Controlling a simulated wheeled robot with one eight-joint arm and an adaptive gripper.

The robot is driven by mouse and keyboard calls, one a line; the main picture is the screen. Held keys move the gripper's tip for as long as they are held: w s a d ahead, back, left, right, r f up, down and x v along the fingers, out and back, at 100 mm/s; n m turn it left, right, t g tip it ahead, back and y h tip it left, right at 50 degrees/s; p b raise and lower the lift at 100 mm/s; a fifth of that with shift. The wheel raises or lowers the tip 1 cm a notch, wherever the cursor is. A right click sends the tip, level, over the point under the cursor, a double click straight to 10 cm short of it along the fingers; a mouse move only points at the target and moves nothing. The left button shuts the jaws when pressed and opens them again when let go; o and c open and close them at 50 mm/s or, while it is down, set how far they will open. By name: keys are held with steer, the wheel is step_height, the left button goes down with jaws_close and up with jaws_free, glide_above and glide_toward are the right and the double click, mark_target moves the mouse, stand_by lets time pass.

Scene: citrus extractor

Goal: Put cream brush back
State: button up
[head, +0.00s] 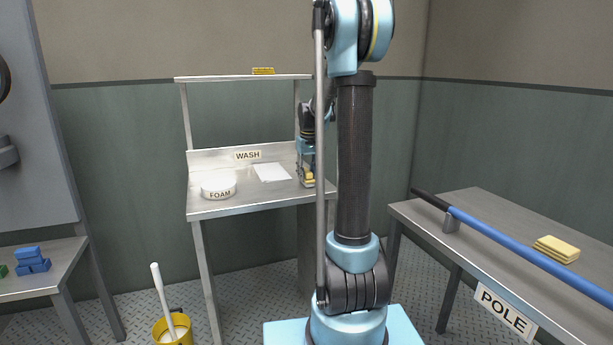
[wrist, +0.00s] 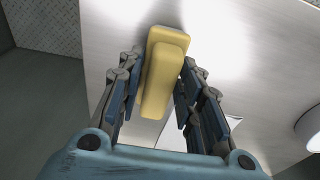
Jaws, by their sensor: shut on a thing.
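The cream brush (wrist: 164,75), a pale yellow block with a wider end, is between the fingers of my gripper (wrist: 157,98) in the wrist view. My gripper is shut on it. In the head view my gripper (head: 307,180) is low over the right end of the metal wash table (head: 225,205), with the yellowish brush (head: 309,176) at its tips. Whether the brush touches the tabletop I cannot tell. A white sheet (head: 271,172) lies on the table left of my gripper. It also shows in the wrist view (wrist: 228,123).
A round white FOAM dish (head: 218,185) stands at the table's left. A yellow block (head: 263,70) lies on the shelf above. At right, the POLE table holds a long blue pole (head: 530,253) and a yellow block (head: 556,249). A yellow bucket (head: 173,330) stands on the floor.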

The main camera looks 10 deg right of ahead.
mark_target(308, 171)
steer(key=o, duration=0.9)
steer(key=shift+f, duration=0.1)
steer(key=shift+o, duration=0.2)
step_height(308, 171, up, 12)
steer(key=s, duration=0.1)
steer(key=s+f+m, duration=0.1)
steer(key=s+f, duration=0.2)
steer(key=s, duration=0.9)
steer(key=s+f, duration=0.4)
steer(key=s, duration=0.7)
steer(key=s+f+m, duration=0.1)
steer(key=s+f, duration=1.2)
steer(key=s, duration=0.3)
steer(key=shift+s+f+t, duration=0.15)
steer(key=shift+f+t, duration=0.15)
steer(key=shift+t, duration=0.1)
